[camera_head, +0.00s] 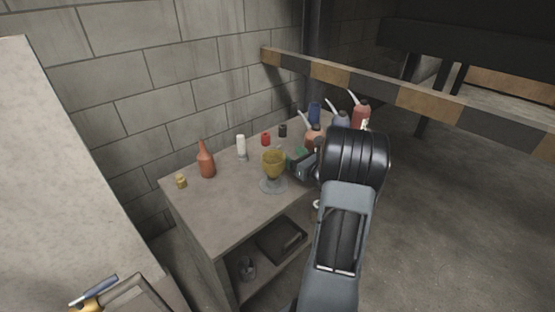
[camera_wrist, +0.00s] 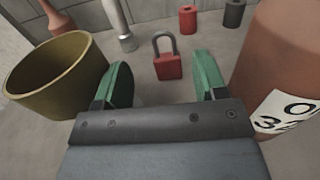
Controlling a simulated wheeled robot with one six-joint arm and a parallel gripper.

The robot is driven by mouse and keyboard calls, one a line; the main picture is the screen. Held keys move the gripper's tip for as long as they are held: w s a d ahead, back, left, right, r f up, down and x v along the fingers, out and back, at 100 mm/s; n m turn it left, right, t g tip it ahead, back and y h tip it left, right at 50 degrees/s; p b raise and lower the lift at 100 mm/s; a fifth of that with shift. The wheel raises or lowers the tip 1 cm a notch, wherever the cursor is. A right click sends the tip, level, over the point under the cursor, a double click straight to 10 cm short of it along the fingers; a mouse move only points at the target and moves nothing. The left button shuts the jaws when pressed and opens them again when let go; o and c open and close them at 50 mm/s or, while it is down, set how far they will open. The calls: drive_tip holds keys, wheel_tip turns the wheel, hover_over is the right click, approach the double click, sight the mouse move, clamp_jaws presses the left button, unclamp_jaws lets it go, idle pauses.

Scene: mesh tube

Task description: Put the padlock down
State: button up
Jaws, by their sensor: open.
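A red padlock (camera_wrist: 168,66) with a grey shackle stands upright on the table in the wrist view, beyond and between my fingertips. My gripper (camera_wrist: 165,85) is open, with its two green fingers apart and nothing between them touching the padlock that I can see. In the head view my gripper (camera_head: 299,162) is over the table (camera_head: 215,205), mostly hidden by my own arm. I cannot make out the padlock in the head view.
A yellow cup (camera_wrist: 55,78) is close on the left of my gripper, and a large brown container (camera_wrist: 275,60) is close on the right. A white-and-grey cylinder (camera_wrist: 118,25), a red cylinder (camera_wrist: 188,18) and a dark cylinder (camera_wrist: 234,13) stand behind. An orange bottle (camera_head: 205,160) stands farther left.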

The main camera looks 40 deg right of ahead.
sight(279, 146)
drive_tip(key=shift+w+a+b, duration=0.2)
drive_tip(key=shift+w, duration=1.55)
drive_tip(key=shift+w+a+b, duration=0.15)
drive_tip(key=shift+w, duration=1.6)
drive_tip(key=shift+r, duration=0.1)
clamp_jaws()
